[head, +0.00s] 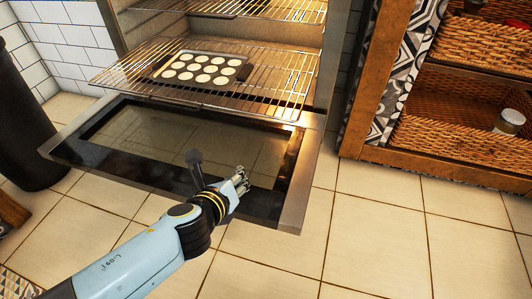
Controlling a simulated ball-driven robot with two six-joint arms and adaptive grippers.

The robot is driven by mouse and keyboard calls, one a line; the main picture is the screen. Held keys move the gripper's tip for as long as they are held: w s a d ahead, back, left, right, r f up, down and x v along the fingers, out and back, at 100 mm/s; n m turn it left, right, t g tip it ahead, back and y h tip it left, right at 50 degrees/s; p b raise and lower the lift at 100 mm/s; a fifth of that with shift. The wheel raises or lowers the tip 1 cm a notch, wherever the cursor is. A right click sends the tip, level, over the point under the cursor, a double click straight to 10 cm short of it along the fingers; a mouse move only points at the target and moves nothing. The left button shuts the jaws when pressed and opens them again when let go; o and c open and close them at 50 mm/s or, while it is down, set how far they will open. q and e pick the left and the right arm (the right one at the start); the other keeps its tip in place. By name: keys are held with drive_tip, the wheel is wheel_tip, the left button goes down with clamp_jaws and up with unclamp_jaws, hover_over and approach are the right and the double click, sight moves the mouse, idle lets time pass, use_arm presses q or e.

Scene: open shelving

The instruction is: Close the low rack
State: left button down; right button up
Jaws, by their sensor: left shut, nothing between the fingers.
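The low rack (272,92) is a wire shelf that sticks out of the oven over the lowered door. A dark muffin tray (203,69) with several pale rounds lies on it, towards its left and middle. The oven door (120,158) hangs open, flat and low, with a glass pane and dark frame. My left gripper (241,178) is shut and empty. In the picture it lies over the door's front part, below the rack's front edge and apart from it. My right gripper is not in view.
An upper rack (250,9) sits inside the oven. A wooden shelf unit (375,85) with wicker baskets (450,130) stands at the right. A dark cylindrical bin (22,120) stands at the left. The tiled floor (370,235) in front is clear.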

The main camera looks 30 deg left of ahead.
use_arm(q)
drive_tip(key=w+a+m+t+b, duration=0.1)
drive_tip(key=w+m+b, duration=0.1)
drive_tip(key=w, duration=0.6)
drive_tip(key=w+a+m+t+y+b, duration=0.1)
drive_tip(key=w+a+m+b, duration=0.1)
drive_tip(key=w, duration=0.7)
drive_tip(key=shift+w+r+m+t+b, duration=0.25)
drive_tip(key=shift+r+m+b, duration=0.25)
drive_tip(key=shift+m, duration=0.4)
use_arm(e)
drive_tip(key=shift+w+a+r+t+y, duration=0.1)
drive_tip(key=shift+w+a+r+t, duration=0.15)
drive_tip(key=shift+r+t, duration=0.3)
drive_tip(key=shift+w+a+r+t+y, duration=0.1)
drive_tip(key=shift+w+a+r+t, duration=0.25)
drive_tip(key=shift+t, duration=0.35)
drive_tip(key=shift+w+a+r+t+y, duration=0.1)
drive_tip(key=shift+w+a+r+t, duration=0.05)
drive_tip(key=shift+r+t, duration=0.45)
use_arm(q)
drive_tip(key=shift+a, duration=0.1)
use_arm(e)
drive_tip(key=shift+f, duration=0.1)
